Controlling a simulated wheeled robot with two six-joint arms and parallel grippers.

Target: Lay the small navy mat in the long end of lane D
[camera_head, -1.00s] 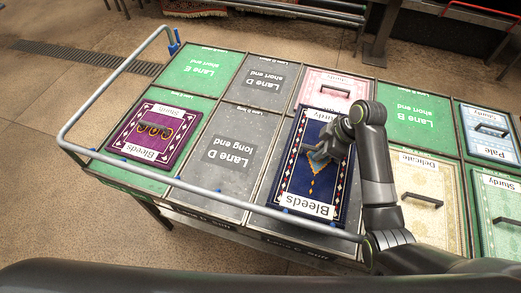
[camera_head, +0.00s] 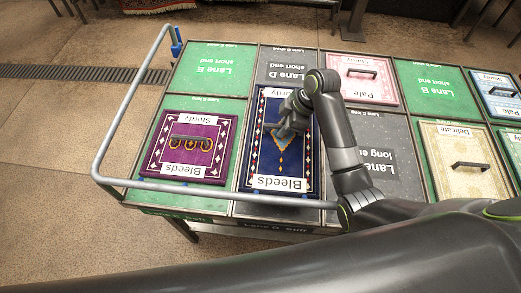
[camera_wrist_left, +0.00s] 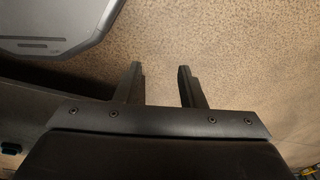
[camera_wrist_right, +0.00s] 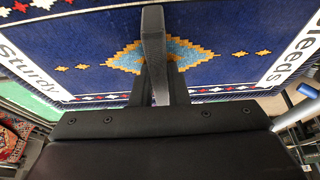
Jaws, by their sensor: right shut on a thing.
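The navy mat (camera_head: 283,167), with a white and red border and labels reading Bleeds and Sturdy, is over the long end of lane D. It covers that cell, and its front edge is close to the front rail. In the right wrist view the navy mat (camera_wrist_right: 90,60) fills the space beyond the shut fingers (camera_wrist_right: 160,88). I cannot tell whether the mat touches the table. My left gripper (camera_wrist_left: 160,85) is open and empty above the floor.
A purple mat (camera_head: 187,165) lies just left, in lane E. A grey long-end cell (camera_head: 375,150), right of the navy mat, is bare, partly behind my arm. A grey rail (camera_head: 230,196) runs along the front and left. Pink (camera_head: 362,95) and cream mats (camera_head: 462,185) lie to the right.

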